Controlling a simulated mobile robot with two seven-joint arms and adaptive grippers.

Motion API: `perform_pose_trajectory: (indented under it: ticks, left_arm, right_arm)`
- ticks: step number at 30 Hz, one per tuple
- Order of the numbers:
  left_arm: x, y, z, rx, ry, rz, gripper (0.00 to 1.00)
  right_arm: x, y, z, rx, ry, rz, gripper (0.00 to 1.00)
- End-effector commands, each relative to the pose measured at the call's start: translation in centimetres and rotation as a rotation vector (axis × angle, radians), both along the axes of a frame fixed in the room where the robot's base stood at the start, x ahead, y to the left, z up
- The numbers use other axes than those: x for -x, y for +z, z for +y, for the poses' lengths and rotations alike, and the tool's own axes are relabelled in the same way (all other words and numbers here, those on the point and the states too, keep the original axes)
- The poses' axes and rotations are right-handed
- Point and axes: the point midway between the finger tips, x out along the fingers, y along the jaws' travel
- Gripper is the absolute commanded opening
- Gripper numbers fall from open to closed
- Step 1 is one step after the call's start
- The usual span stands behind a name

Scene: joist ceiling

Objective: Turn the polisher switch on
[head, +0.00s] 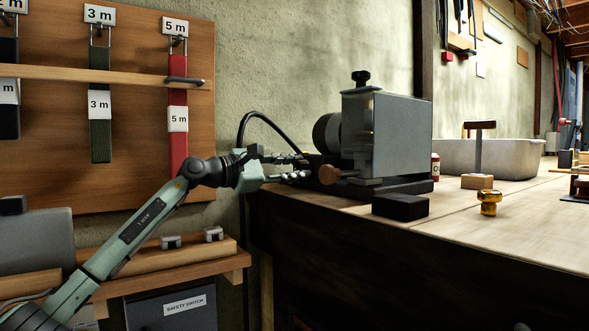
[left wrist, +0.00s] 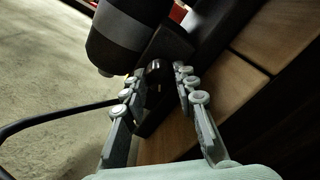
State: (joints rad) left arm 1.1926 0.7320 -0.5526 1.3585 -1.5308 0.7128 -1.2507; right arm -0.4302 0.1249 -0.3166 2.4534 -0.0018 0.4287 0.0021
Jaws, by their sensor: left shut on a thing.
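The polisher (head: 388,135) stands on a dark base at the left end of the workbench. It has a grey box housing, a black motor cylinder and a black cord. My left gripper (head: 303,167) reaches in from the left to the near left end of the base, below the motor. In the left wrist view my left gripper (left wrist: 158,88) has its fingers on either side of a small glossy black part, the polisher switch (left wrist: 153,69), and is shut on it. The motor (left wrist: 120,40) shows just above. The switch's setting cannot be made out. My right gripper is not in view.
A black block (head: 400,207) and a small amber jar (head: 489,203) stand on the workbench (head: 540,225) in front of the polisher. A pale basin (head: 515,158) stands behind. A wooden strap board (head: 130,130) hangs at left, above a shelf (head: 180,265). The cord (head: 262,117) loops near my gripper.

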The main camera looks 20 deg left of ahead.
Motion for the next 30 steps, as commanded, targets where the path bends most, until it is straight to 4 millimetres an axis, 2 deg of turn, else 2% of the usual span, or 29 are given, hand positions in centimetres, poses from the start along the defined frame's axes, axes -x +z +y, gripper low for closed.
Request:
perform_pose_trajectory:
  ticks: [4,5,10,20,23,30]
  left_arm:
    - [0.0,-0.1,0.0,-0.002,0.0,0.0,0.0]
    - [0.0,-0.1,0.0,-0.002,0.0,0.0,0.29]
    - [0.0,0.0,0.0,-0.002,0.0,0.0,0.49]
    - [0.2,0.0,0.2,0.0,0.001,0.001,0.49]
    - [1.0,0.0,1.0,-0.001,0.002,0.0,0.49]
    - [4.9,-0.1,4.0,-0.004,0.004,0.002,0.49]
  right_arm:
    - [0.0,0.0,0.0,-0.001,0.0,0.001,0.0]
    - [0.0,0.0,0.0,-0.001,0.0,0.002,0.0]
    - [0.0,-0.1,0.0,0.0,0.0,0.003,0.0]
    - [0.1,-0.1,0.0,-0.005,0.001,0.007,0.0]
    - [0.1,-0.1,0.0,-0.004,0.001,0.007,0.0]
    - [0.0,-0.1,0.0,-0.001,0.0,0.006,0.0]
